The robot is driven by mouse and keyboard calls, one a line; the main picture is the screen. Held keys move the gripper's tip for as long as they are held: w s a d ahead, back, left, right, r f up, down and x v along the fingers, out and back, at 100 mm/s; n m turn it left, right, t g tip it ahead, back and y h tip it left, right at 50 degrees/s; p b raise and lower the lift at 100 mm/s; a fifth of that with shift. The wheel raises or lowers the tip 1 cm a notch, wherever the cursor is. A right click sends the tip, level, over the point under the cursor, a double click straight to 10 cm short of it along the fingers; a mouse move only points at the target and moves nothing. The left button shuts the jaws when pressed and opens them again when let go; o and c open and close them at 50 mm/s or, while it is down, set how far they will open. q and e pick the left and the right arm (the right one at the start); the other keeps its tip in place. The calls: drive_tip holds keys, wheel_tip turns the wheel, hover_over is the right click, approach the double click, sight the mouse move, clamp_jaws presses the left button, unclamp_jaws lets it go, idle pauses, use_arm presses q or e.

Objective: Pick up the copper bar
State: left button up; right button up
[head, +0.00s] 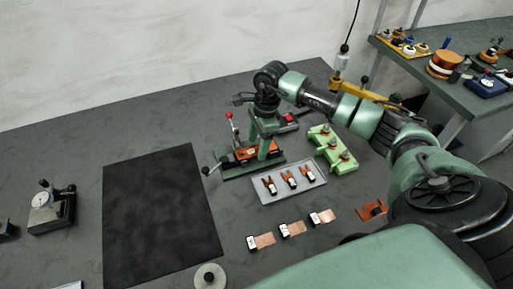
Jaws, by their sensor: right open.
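An orange copper bar (244,153) lies on the green-based fixture (240,171) near the middle of the table. The fixture has a red-knobbed lever and a black-ended handle at its left. My right arm reaches in from the right, and my right gripper (264,138) points down over the fixture. Its jaws are open, close to the bar, and partly hide it. I cannot tell whether the fingertips touch the bar. My left gripper is not in view.
A grey tray (263,196) with several copper-pronged pieces and a green block (341,162) stand close by. Tagged copper strips (293,229) lie in front. A black mat (160,215) lies bare at left, beside a dial gauge (45,208). A side bench holds other parts.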

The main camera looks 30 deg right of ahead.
clamp_jaws()
drive_tip(key=shift+r, duration=0.1)
